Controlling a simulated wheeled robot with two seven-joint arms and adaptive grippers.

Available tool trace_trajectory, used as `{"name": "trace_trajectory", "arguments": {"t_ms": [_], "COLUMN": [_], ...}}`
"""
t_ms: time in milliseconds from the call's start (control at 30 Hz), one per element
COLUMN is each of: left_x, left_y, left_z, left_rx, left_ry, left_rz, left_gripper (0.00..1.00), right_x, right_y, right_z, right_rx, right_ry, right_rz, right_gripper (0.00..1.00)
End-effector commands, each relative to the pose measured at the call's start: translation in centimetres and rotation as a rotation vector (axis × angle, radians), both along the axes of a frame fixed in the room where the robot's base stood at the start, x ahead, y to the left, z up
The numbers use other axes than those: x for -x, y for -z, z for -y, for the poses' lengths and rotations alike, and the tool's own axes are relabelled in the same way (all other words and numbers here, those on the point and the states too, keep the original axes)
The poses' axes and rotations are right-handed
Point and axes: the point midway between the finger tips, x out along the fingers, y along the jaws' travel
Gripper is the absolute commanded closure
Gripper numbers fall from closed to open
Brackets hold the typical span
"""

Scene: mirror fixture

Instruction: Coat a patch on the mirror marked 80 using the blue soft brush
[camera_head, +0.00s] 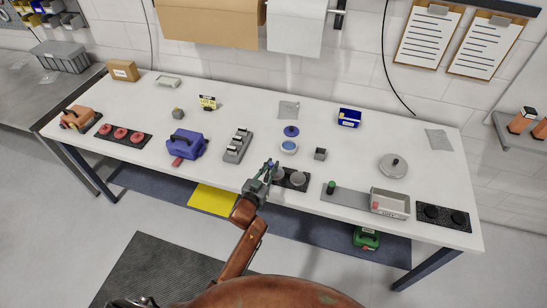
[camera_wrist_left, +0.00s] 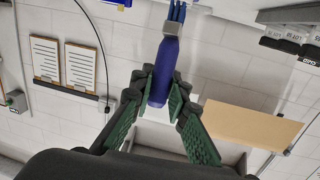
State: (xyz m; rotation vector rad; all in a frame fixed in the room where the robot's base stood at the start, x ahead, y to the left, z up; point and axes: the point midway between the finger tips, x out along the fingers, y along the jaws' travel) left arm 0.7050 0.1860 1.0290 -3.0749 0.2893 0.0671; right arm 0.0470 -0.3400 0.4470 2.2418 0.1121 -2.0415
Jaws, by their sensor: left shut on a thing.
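My left gripper (camera_head: 268,172) is over the front middle of the table, beside a black holder (camera_head: 286,184) with two round grey pieces. In the left wrist view my left gripper (camera_wrist_left: 163,98) has its green-padded fingers closed around the blue handle of the soft brush (camera_wrist_left: 162,72). The brush's grey collar and blue bristles point away from the fingers. In the head view the brush is small and partly hidden by the gripper. No marking 80 can be read, so I cannot tell which piece is that mirror. My right gripper is not in view.
Left of the gripper are a grey block rack (camera_head: 237,146), a blue case (camera_head: 187,143) and a holder with red discs (camera_head: 121,137). A grey strip (camera_head: 347,197), white tray (camera_head: 390,203) and black holder (camera_head: 443,214) lie right.

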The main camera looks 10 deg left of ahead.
Motion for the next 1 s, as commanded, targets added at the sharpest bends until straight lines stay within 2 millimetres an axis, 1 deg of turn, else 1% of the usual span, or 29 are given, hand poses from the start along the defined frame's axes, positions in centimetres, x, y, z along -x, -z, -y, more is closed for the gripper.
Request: {"name": "trace_trajectory", "arguments": {"t_ms": [33, 133, 400, 500, 1000], "left_x": [0.0, 0.0, -0.1, -0.1, -0.1], "left_y": [-0.9, -1.8, -4.2, -4.8, -4.8], "left_z": [0.1, 0.2, 0.4, 0.5, 0.5], "left_rx": [0.000, -0.001, -0.002, -0.001, 0.000], "left_ry": [0.001, 0.002, 0.006, 0.007, 0.008], "left_rz": [0.001, 0.001, 0.001, 0.001, 0.001], "left_gripper": [1.00, 1.00, 1.00, 1.00, 1.00], "right_x": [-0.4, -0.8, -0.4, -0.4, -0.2], "right_y": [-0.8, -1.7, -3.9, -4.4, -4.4], "right_z": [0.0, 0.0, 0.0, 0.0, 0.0], "right_rx": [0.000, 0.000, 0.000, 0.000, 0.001], "right_ry": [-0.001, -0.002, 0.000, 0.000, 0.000], "right_rz": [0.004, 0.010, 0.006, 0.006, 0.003], "right_gripper": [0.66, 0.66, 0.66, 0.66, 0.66]}}
